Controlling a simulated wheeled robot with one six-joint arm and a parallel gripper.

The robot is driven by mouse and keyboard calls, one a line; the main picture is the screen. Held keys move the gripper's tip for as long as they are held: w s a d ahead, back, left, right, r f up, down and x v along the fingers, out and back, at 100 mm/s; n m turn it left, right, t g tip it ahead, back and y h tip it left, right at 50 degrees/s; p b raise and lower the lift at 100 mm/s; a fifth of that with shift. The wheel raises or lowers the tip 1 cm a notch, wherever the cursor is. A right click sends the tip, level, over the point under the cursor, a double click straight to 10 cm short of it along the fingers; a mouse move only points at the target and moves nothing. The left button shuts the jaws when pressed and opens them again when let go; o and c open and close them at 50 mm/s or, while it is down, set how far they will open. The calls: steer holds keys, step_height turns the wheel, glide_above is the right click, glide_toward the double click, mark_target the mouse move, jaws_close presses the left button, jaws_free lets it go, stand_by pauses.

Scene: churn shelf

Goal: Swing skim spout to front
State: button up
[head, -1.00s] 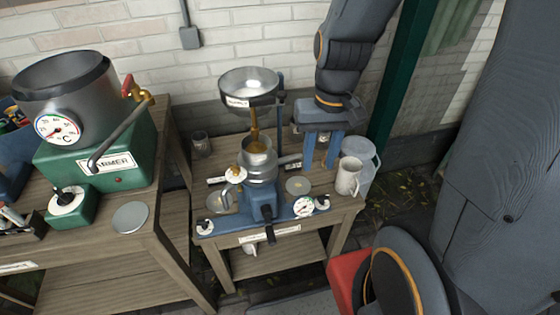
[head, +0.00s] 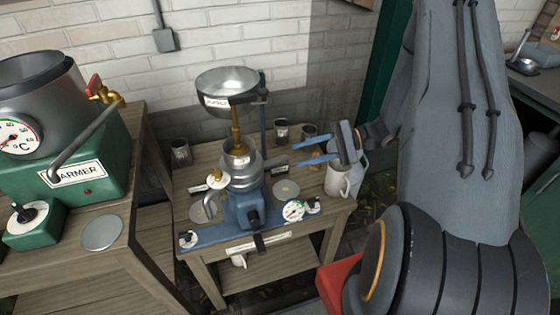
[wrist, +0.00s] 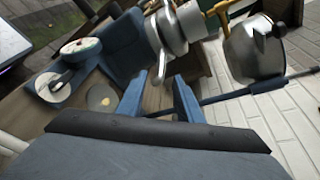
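The blue cream separator (head: 243,195) stands on a wooden table, with a steel bowl (head: 228,82) above it. A metal spout (head: 276,162) sticks out to the right from its middle, and a curved spout (head: 209,205) hangs on its left. I cannot read which one is the skim spout. My gripper (head: 282,154) is level at the right of the separator, blue fingers pointing left, open and empty. In the wrist view a thin spout (wrist: 161,66) lies just beyond and between the fingertips (wrist: 160,83); contact is not visible.
A metal jug (head: 338,180) and a larger pale container stand at the table's right, below my gripper. Metal cups (head: 281,130) stand at the back. A gauge (head: 293,210) sits on the front right of the base. A green warmer (head: 95,165) stands on the left table.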

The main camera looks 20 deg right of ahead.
mark_target(287, 157)
steer(key=shift+p+x, duration=1)
steer(key=shift+x, duration=2.85)
steer(key=shift+w, duration=0.2)
jaws_close()
